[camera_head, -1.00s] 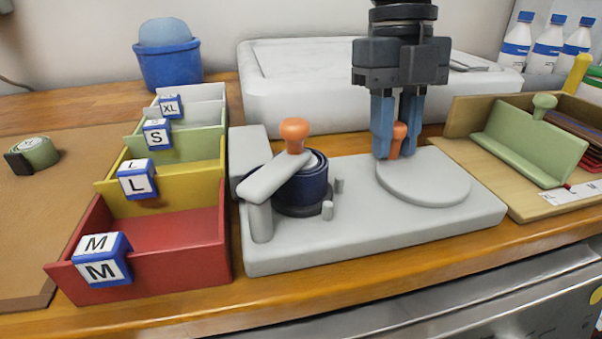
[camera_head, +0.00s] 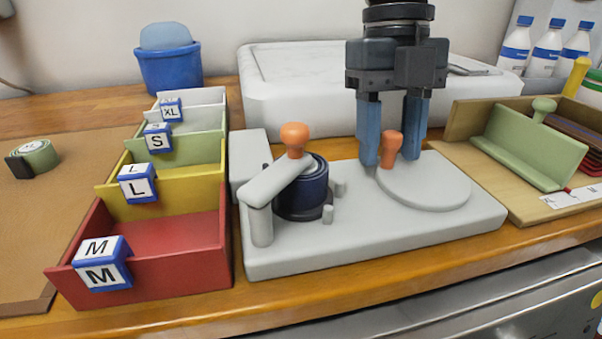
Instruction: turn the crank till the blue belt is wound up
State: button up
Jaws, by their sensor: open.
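The blue belt (camera_head: 311,188) is a dark blue coil on the winder at the left of the grey base plate (camera_head: 360,246). A grey bar with an orange knob (camera_head: 294,136) lies over the coil. At the right of the plate is a round grey disc (camera_head: 436,192). A second orange knob (camera_head: 389,150), the crank's handle, stands at the disc's far left edge. My gripper (camera_head: 390,160) points down, with its two blue fingers open on either side of this knob and apart. No loose length of blue belt shows.
Size-marked bins in red (camera_head: 160,270), yellow, green and white stand to the left. A rolled green belt (camera_head: 36,158) lies on the brown mat. A white block (camera_head: 300,85) is behind the winder. A wooden tray (camera_head: 480,183) with a green divider is at right.

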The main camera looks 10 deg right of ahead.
jog(key=shift+r+p, duration=2.3)
jog(key=shift+r, duration=1.55)
